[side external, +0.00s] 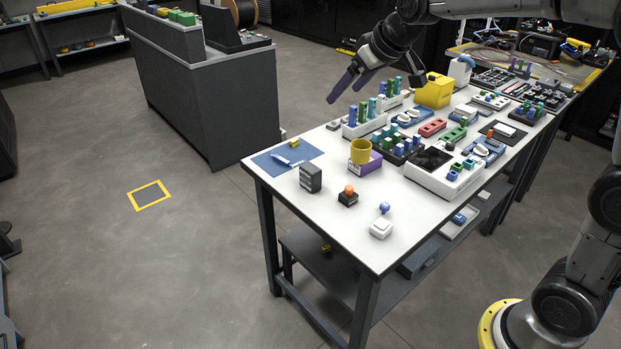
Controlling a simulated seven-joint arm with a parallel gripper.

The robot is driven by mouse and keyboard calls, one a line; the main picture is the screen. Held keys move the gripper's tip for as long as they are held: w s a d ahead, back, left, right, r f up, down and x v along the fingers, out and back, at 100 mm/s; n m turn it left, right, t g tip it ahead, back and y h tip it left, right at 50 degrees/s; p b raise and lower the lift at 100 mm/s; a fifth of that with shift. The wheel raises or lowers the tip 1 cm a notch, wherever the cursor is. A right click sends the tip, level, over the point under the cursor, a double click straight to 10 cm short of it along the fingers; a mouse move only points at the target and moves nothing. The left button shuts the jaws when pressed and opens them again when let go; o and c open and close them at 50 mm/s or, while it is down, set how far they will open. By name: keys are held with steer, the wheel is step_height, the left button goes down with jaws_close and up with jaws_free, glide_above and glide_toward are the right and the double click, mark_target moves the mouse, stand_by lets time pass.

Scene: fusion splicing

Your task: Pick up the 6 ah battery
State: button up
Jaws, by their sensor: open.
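A dark grey upright block (311,177) stands near the table's left front edge and looks like a battery pack. I cannot read a label, so I cannot tell whether it is the 6 ah battery. My gripper (344,96) has purple fingers, set apart and pointing down to the left. It is open and empty, above the back left part of the white table (330,225). It is apart from the dark block, higher and farther back.
A yellow cup (360,151) stands on a purple box (366,165). Racks of coloured cylinders (362,123) stand below my gripper. An orange-topped black button (348,196) and a white box (381,229) lie nearer the front.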

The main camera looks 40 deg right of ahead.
steer(key=w+d+f+g, duration=0.1)
steer(key=w+d+f, duration=0.1)
steer(key=w+f, duration=0.8)
steer(key=g, duration=0.2)
glide_toward(316, 170)
steer(key=shift+m, duration=0.3)
steer(key=x, duration=0.7)
steer(key=shift+w+f, duration=0.1)
steer(key=shift+f, duration=0.05)
steer(key=shift+w+a+x, duration=0.1)
steer(key=shift+w+x, duration=0.05)
steer(key=shift+x, duration=1.4)
steer(key=shift+w+a+x, duration=0.1)
steer(key=shift+w+x, duration=0.05)
steer(key=shift+x, duration=1.4)
jaws_close()
steer(key=shift+r, duration=0.2)
